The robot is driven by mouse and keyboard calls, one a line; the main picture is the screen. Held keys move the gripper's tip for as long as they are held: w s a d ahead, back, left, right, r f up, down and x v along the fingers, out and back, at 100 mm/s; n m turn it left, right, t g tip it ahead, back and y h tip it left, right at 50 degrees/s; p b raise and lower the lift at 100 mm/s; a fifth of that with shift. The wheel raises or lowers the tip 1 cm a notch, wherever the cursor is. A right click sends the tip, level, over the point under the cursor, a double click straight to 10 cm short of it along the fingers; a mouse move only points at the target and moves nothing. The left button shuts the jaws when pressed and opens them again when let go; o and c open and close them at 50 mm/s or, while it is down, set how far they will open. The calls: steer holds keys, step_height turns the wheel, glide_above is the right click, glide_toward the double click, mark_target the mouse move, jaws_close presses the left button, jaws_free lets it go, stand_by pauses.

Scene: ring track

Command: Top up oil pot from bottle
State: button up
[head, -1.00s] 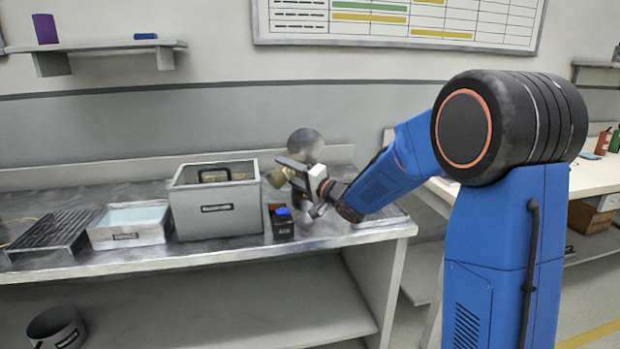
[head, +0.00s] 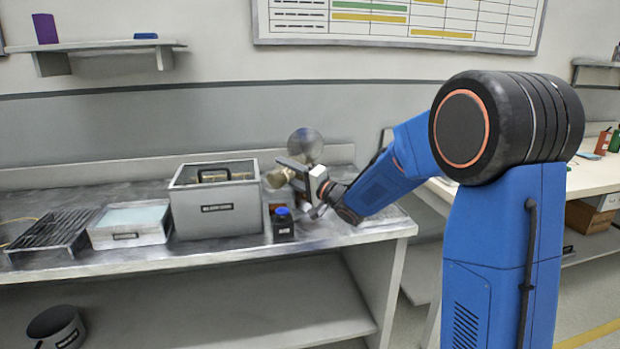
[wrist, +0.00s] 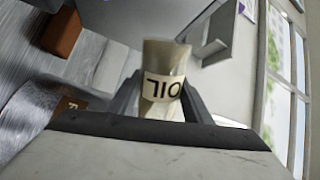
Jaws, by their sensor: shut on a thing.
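My gripper (head: 290,172) is shut on a pale tan bottle (head: 276,178), held above the right part of the bench. In the wrist view the bottle (wrist: 165,85) has a label reading OIL and sits between the two dark fingers. In the head view it lies tilted well over, its tan end pointing left. Below it on the bench stands a small dark container with a blue cap (head: 283,224) and a pale label. A reddish-brown thing shows partly behind that container. I cannot tell which of these is the oil pot. No flowing oil can be made out.
Further left are a shallow tray with pale blue contents (head: 128,238) and a black rack (head: 52,233). A round grey object (head: 305,145) is just behind my gripper. A bucket (head: 57,328) is below.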

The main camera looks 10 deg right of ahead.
steer(key=shift+w+d+r+m, duration=0.15)
steer(key=shift+d+r+m, duration=0.05)
steer(key=shift+m, duration=0.1)
stand_by(0.6)
